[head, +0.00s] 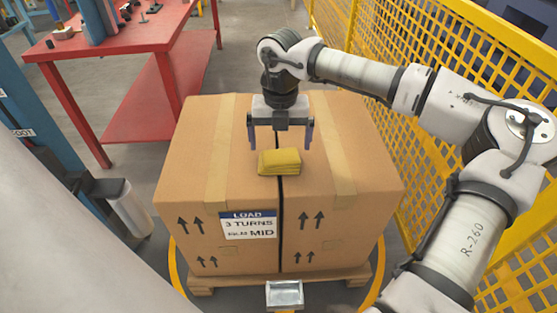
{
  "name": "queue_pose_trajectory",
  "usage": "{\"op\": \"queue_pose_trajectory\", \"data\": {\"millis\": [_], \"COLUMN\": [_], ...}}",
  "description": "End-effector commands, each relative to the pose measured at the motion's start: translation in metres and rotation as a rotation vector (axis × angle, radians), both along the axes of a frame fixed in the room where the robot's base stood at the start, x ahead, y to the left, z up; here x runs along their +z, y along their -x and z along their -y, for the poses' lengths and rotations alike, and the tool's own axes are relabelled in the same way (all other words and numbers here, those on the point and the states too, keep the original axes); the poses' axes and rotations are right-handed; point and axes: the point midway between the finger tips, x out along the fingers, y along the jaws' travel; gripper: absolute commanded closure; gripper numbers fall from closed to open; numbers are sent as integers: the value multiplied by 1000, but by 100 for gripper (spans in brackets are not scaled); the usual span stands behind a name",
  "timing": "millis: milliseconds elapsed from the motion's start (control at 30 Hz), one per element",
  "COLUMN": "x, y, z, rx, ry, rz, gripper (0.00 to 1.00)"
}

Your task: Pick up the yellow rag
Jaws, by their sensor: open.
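The yellow rag (279,161) is folded and lies on top of a large cardboard box, near the middle of its front edge. My gripper (281,147) points down, with its two fingers apart and nothing seen between them. In the head view it is above or just behind the rag; the exact height gap is hard to tell. The cardboard box (190,160) has tape strips, arrows and a label reading "LOAD 3 TURNS".
The box stands on a wooden pallet (203,291) inside a yellow ring (178,275). A yellow mesh fence (440,60) runs along the right, close to my arm. A red workbench (145,40) with items stands at back left. A blue post (45,140) is at left.

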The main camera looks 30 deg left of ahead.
Motion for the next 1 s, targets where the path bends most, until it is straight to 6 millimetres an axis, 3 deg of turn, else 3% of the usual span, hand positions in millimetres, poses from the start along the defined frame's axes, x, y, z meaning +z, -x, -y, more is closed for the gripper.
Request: {"op": "queue_pose_trajectory", "data": {"millis": [400, 700, 1000], "x": [-48, -54, -54], "y": [-5, -6, -6], "z": [-8, -8, -8], "rx": [1, 1, 1], "ry": [-1, -1, -1], "rz": [-2, 0, 0], "gripper": [0, 0, 34]}}
